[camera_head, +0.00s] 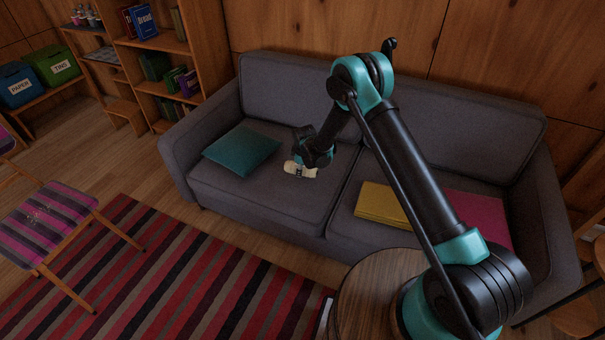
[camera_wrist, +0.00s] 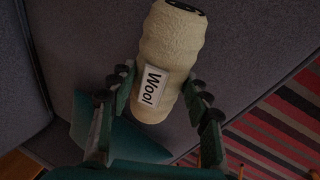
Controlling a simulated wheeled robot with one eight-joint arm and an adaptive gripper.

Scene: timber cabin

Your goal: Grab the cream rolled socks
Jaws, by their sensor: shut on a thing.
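The cream rolled socks (camera_head: 296,169) are on the left seat cushion of the grey sofa or just above it; I cannot tell which in the head view. In the wrist view they are a cream roll (camera_wrist: 171,48) with a white "Wool" label and a dark opening at the top end. My gripper (camera_head: 311,158) is over the socks in the head view. In the wrist view my gripper (camera_wrist: 160,95) has one finger on each side of the roll, shut on it around its lower part.
The sofa (camera_head: 270,213) holds a teal cushion (camera_head: 241,150) left of the socks, and a yellow folded cloth (camera_head: 381,204) and a pink one (camera_head: 477,216) to the right. A round wooden table (camera_head: 360,300) stands in front. A striped chair (camera_head: 40,216) and a bookshelf (camera_head: 160,45) are left.

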